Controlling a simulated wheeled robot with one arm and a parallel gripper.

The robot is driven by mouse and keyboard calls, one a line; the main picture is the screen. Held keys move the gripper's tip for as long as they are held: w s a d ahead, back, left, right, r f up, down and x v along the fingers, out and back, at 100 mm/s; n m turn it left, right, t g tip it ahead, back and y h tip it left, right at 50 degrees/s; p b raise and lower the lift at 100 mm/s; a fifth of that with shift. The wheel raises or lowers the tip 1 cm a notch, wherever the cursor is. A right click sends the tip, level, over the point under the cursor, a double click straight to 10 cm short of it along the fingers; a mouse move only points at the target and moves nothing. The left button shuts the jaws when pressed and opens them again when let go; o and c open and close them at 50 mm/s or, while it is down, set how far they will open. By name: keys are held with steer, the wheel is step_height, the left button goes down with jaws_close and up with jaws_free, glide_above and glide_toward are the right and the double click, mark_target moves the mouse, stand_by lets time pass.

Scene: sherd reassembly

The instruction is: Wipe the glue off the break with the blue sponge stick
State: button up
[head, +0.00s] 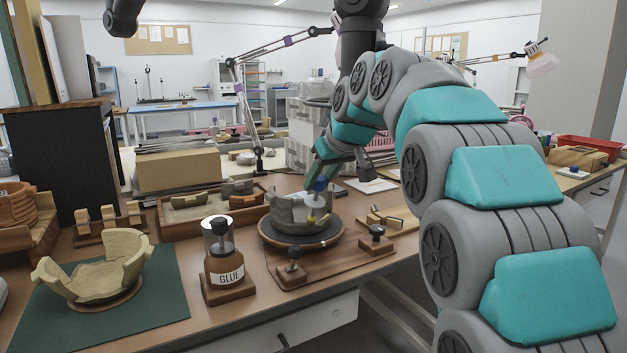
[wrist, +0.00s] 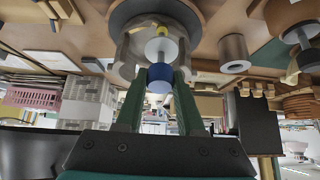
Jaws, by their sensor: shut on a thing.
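My gripper (head: 319,181) is shut on the blue sponge stick (head: 318,187) and holds it over the grey broken pot (head: 285,213). In the wrist view, the stick's blue part (wrist: 160,78) sits between my green fingertips (wrist: 159,84), with a pale part and a yellow end (wrist: 162,31) beyond it. The yellow end shows inside or against the pot's broken side; I cannot tell whether it touches the break. The pot stands on a dark round turntable (head: 300,241). Any glue on the break is too small to make out.
A glue bottle (head: 226,264) stands in a wooden holder left of the turntable. A tan broken bowl (head: 95,270) sits on a green mat (head: 165,290) at front left. A sherd tray (head: 180,224) lies behind. Wooden blocks with dark knobs (head: 372,232) flank the turntable's front.

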steer(key=shift+w+d+f, duration=0.25)
steer(key=shift+d, duration=0.3)
steer(key=d+r+p, duration=0.1)
steer(key=d+r, duration=0.2)
steer(key=r, duration=0.6)
steer(key=shift+w, duration=0.4)
stand_by(1.3)
steer(key=shift+d, duration=0.1)
stand_by(1.0)
